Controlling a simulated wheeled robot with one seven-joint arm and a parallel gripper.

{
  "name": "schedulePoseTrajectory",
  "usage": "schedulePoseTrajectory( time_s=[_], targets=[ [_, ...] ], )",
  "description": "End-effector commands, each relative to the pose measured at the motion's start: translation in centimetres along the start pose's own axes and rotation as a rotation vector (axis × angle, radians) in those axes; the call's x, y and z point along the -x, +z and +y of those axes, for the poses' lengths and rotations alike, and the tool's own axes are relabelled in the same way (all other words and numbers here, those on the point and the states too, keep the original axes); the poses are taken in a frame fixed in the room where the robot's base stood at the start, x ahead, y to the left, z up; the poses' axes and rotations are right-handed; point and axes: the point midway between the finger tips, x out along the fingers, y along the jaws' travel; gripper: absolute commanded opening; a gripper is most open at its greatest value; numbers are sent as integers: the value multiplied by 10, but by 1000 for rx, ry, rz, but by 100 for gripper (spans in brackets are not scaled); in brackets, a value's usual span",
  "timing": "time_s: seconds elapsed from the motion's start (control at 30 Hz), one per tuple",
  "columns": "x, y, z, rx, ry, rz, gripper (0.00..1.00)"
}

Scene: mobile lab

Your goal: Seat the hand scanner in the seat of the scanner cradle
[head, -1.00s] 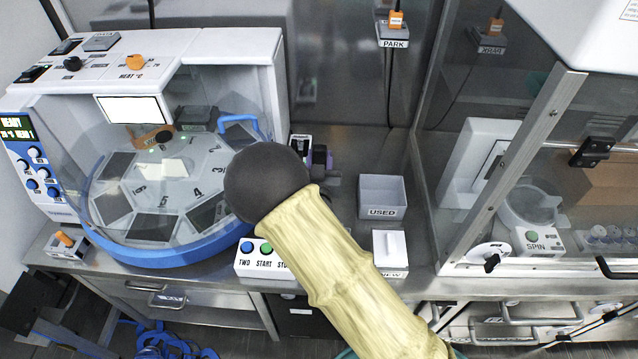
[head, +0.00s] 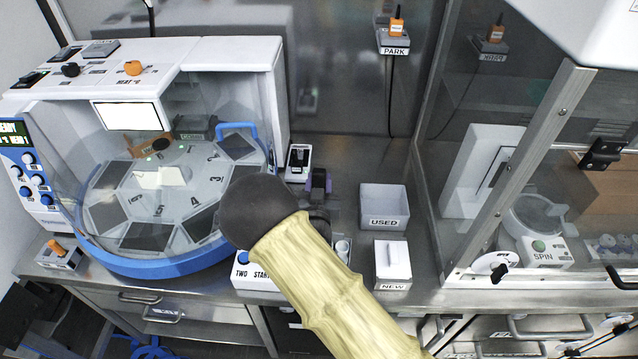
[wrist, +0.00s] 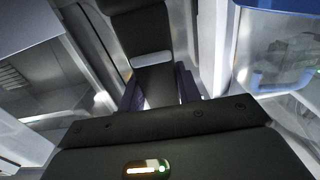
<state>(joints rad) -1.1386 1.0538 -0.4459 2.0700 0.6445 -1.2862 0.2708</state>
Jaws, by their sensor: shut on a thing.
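My gripper (head: 318,184) shows in the head view as a dark and purple part behind my arm's black joint. In the wrist view its two purple fingers (wrist: 160,92) are shut on a black body with a pale strip, which looks like the hand scanner (wrist: 150,30). In the head view the scanner is mostly hidden by my arm. A small white stand with a dark middle, likely the scanner cradle (head: 298,162), is on the bench just behind and left of my gripper. I see no contact between scanner and stand; its seat is not clear.
The round machine with a blue rim (head: 165,264) is at left. A button box (head: 250,272) is in front, partly behind my arm. The USED bin (head: 384,222) and NEW box (head: 392,262) are at right, before the glass cabinet (head: 520,150). Bare bench lies behind the bin.

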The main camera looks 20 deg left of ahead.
Motion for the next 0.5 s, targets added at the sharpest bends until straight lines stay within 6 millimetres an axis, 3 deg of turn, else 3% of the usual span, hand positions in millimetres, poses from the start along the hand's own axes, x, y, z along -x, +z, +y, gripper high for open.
schedulePoseTrajectory(
  time_s=[0.13, 0.17, 0.27, 0.5],
  targets=[
    [0, 3, 0, 0, 0, 1, 0],
    [0, 4, 0, 0, 0, 0, 35],
    [0, 3, 0, 0, 0, -1, 55],
    [0, 3, 0, 0, 0, -1, 55]
  ],
)
